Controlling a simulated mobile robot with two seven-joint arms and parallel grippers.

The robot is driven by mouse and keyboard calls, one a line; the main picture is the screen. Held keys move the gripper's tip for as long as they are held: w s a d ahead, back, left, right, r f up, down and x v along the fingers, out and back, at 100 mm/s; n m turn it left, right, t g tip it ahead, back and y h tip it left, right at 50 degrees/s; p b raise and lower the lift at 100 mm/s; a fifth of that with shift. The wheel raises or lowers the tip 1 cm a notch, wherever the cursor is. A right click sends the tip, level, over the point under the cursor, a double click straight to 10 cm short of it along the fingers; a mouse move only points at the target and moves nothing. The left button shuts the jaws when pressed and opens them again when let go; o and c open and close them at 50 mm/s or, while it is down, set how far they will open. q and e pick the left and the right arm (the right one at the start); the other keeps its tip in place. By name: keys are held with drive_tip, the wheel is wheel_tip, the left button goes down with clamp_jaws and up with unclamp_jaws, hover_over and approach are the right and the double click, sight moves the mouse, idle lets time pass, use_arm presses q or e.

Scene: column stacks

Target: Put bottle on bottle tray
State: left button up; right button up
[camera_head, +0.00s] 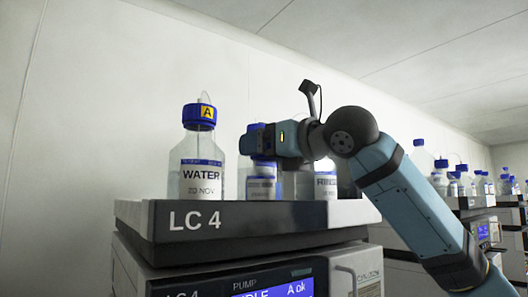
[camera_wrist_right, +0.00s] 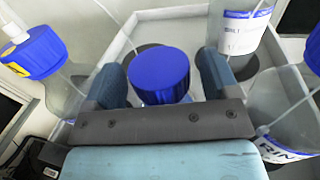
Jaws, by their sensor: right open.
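A clear bottle (camera_head: 261,183) with a blue cap and white label stands on the grey bottle tray (camera_head: 160,216) marked LC 4. My right gripper (camera_head: 262,140) is level with its top and partly hides the cap. In the right wrist view, the blue cap (camera_wrist_right: 159,74) sits between the two spread fingers of my right gripper (camera_wrist_right: 161,66), with gaps on both sides. The gripper is open and not closed on it. The tray's pale rim (camera_wrist_right: 180,12) also shows there. My left gripper is not in view.
A WATER bottle (camera_head: 202,160) with a blue cap and yellow A tag stands left on the tray. A bottle with a partly hidden label (camera_head: 325,185) stands to the right, behind my arm. Thin tubes run between bottles. More bottles (camera_head: 460,180) stand on units farther right.

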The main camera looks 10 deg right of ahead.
drive_tip(key=b+v, duration=0.3)
drive_tip(key=v, duration=0.8)
drive_tip(key=shift+s, duration=0.15)
drive_tip(key=shift+d+f, duration=0.1)
drive_tip(key=shift+d, duration=0.05)
